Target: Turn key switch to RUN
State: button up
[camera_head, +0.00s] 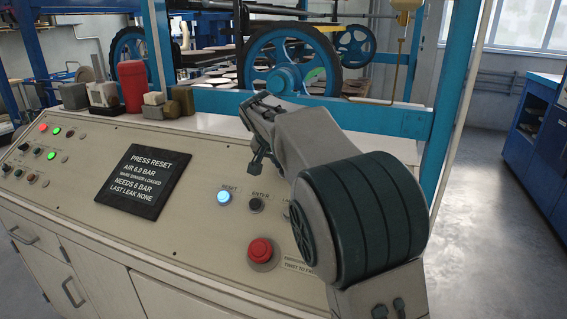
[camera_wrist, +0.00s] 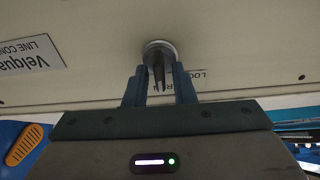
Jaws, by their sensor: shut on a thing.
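The key switch (camera_wrist: 160,47) is a round metal collar on the pale panel at the top middle of the wrist view. A dark key (camera_wrist: 158,70) sticks out of it. My gripper (camera_wrist: 159,78) has its two blue-grey fingers on either side of the key and is shut on it. Lettering beside the switch is partly covered by the fingers, so the key's exact position cannot be read. In the head view my gripper (camera_head: 260,140) reaches the back part of the console; the key switch is hidden behind my arm there.
The sloping console (camera_head: 190,210) carries a black display (camera_head: 143,181) reading PRESS RESET, a lit blue RESET button (camera_head: 224,197), and a red emergency button (camera_head: 261,251) close to my arm. A red container (camera_head: 133,86) and small blocks stand on the ledge behind.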

jog(key=o, duration=0.7)
jog(key=shift+c, duration=0.2)
jog(key=v, duration=1.4)
jog(key=shift+s+d+f, duration=0.1)
jog(key=s+d+f+n+g+y+p, duration=0.1)
jog(key=s+d+f+g+p, duration=0.15)
jog(key=s+d, duration=0.4)
jog(key=s+d+f+n+p, duration=0.1)
jog(key=s+d+f, duration=0.2)
jog(key=s+f, duration=0.2)
jog(key=s+d+f+n+g+y+p, duration=0.1)
jog(key=s+d+f, duration=0.2)
jog(key=s, duration=0.6)
jog(key=s+d+f+n+p, duration=0.1)
jog(key=s+d+f+p, duration=0.1)
jog(key=s+f, duration=0.5)
jog(key=shift+s+d+y, duration=0.4)
jog(key=shift+s+d, duration=0.05)
jog(key=shift+d, duration=0.4)
